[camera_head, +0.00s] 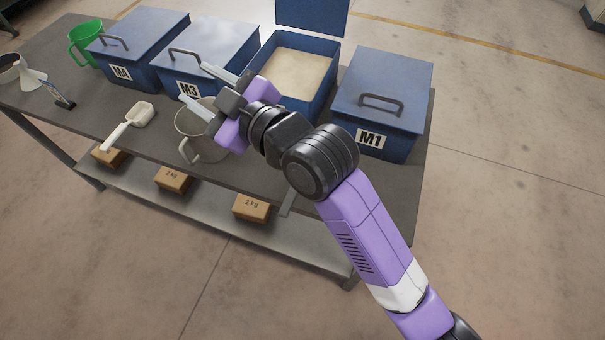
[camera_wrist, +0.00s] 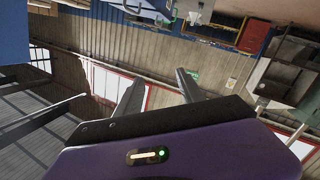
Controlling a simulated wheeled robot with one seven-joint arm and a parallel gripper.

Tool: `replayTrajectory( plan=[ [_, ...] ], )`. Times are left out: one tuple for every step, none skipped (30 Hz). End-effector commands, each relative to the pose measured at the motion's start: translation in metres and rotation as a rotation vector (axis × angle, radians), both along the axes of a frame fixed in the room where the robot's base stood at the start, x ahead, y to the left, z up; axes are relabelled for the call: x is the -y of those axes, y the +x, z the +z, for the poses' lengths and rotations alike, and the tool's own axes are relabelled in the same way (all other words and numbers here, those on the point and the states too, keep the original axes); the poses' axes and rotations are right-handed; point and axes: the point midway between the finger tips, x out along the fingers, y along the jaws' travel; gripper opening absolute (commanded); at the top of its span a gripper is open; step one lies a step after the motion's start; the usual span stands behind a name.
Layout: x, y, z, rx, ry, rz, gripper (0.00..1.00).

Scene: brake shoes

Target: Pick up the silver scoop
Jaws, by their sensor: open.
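My gripper (camera_head: 196,84) is open and empty in the head view, with its fingers pointing up-left in front of the M3 bin. In the wrist view its two fingers (camera_wrist: 158,76) stand apart with nothing between them. A pale, whitish scoop (camera_head: 142,114) lies on the table left of my gripper, its handle toward the front edge. No clearly silver scoop shows. A thin grey piece (camera_head: 290,200) shows at the table's front edge below my arm; I cannot tell what it is. My arm hides part of the table.
Blue bins M4 (camera_head: 140,35), M3 (camera_head: 208,55) and M1 (camera_head: 383,95) have lids on; an open blue bin (camera_head: 318,100) holds pale powder. A grey jug (camera_head: 187,122) stands below my gripper. A green jug (camera_head: 84,45) stands far left. Boxes (camera_head: 173,180) sit on the lower shelf.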

Motion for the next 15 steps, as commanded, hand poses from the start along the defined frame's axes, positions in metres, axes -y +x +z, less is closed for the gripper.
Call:
replayTrajectory(
  plan=[
    [-0.008,0.005,-0.004,0.024,-0.093,0.041,0.45],
    [-0.013,0.006,-0.009,0.036,-0.153,0.069,0.45],
    [-0.018,0.007,-0.016,0.048,-0.234,0.105,0.45],
    [-0.021,0.008,-0.022,0.060,-0.298,0.132,0.45],
    [-0.022,0.009,-0.029,0.068,-0.364,0.161,0.45],
    [-0.023,0.010,-0.039,0.082,-0.453,0.198,0.45],
    [-0.021,0.012,-0.047,0.090,-0.523,0.227,0.45],
    [-0.019,0.012,-0.055,0.097,-0.592,0.256,0.45],
    [-0.014,0.014,-0.066,0.106,-0.685,0.296,0.45],
    [-0.009,0.014,-0.074,0.110,-0.755,0.326,0.45],
    [-0.003,0.015,-0.082,0.114,-0.823,0.357,0.45],
    [0.006,0.016,-0.093,0.116,-0.913,0.400,0.45],
    [0.014,0.016,-0.100,0.116,-0.980,0.434,0.45],
    [0.023,0.016,-0.108,0.114,-1.047,0.468,0.45],
    [0.037,0.015,-0.118,0.109,-1.139,0.520,0.45]
  ],
)
